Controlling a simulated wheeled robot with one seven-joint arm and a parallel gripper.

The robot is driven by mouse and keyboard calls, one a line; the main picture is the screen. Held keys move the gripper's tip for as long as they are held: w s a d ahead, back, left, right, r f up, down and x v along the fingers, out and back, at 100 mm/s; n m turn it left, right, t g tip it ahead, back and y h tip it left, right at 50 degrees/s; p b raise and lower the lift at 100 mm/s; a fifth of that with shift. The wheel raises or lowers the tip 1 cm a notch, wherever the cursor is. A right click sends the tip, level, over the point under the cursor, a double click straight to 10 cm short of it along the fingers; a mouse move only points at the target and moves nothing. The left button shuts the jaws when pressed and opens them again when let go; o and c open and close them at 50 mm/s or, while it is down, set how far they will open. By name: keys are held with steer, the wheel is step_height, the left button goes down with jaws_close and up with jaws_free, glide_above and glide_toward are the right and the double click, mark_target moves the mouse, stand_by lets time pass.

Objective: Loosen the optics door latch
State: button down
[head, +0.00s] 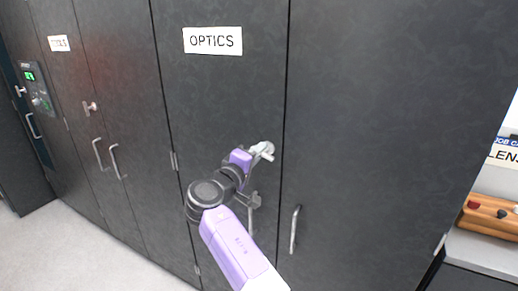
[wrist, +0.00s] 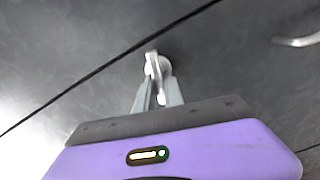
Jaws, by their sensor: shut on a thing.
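The optics door (head: 225,95) is a dark grey cabinet door with a white OPTICS label (head: 212,41). Its latch (head: 267,149) is a small pale metal turn handle on a round base, near the door's right edge. In the wrist view the latch (wrist: 153,64) lies between my gripper's fingers. My gripper (head: 258,152) is shut on the latch, and it also shows in the wrist view (wrist: 157,90). My purple arm and wrist hide part of the door below the latch.
A TOOLS-side cabinet with a similar latch (head: 91,107) and handles stands left. A wooden rack (head: 490,216) sits on a counter at right. Floor (head: 75,255) is clear at lower left.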

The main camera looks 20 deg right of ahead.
steer(key=shift+f+n+p, duration=0.1)
steer(key=shift+n+p, duration=0.35)
steer(key=shift+n, duration=0.75)
steer(key=c, duration=1.5)
jaws_free()
steer(key=shift+o, duration=0.2)
steer(key=b+v, duration=0.1)
steer(key=v, duration=0.7)
steer(key=shift+w, duration=0.1)
